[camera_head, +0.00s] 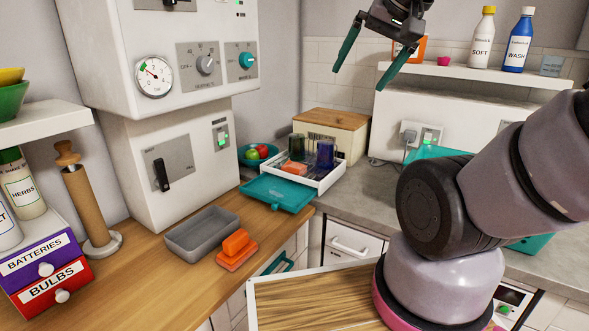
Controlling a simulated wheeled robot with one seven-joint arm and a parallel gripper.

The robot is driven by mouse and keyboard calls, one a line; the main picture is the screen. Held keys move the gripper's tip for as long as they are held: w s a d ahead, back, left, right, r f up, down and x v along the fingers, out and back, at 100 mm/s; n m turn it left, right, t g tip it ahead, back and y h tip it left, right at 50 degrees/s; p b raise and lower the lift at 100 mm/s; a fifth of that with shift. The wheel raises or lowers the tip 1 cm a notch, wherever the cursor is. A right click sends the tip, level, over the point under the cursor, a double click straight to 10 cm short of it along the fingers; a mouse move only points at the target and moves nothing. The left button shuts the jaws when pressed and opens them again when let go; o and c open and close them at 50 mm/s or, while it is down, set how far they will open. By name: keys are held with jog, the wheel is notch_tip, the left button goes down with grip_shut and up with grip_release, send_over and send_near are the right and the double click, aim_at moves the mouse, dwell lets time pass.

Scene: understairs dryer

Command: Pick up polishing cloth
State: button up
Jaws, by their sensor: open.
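An orange folded piece (237,250), which looks like a cloth, lies on the wooden counter at lower centre-left, beside a grey open bin. A smaller orange piece (294,168) lies in the white tray in the corner; I cannot tell for sure which of the two is the polishing cloth. My gripper (361,77) is at the top centre, high above the counters, with its two green fingers spread apart and nothing between them. It is well away from both orange pieces.
The grey bin (202,233) and a teal tray (277,196) stand close to the orange piece. The white tray (333,178) holds glasses. A paper-roll holder (88,205) stands left. The white machine (165,180) rises behind the wooden counter (160,275).

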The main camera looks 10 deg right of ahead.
jog(key=w+f+n+g+h, duration=0.1)
jog(key=w+f+n, duration=0.2)
jog(key=w, duration=0.7)
jog(key=n+g+y, duration=0.2)
jog(key=n+g, duration=0.1)
jog(key=n, duration=0.7)
send_over(294, 164)
jog(key=s+d, duration=0.2)
notch_tip(294, 164, down, 27)
jog(key=shift+s+r, duration=0.1)
jog(key=shift+r, duration=0.05)
jog(key=x, duration=0.5)
jog(key=shift+w+a, duration=0.1)
jog(key=shift+w, duration=0.15)
jog(key=shift+r, duration=0.1)
jog(key=shift+c, duration=0.3)
jog(key=c, duration=1.3)
notch_tip(294, 164, up, 10)
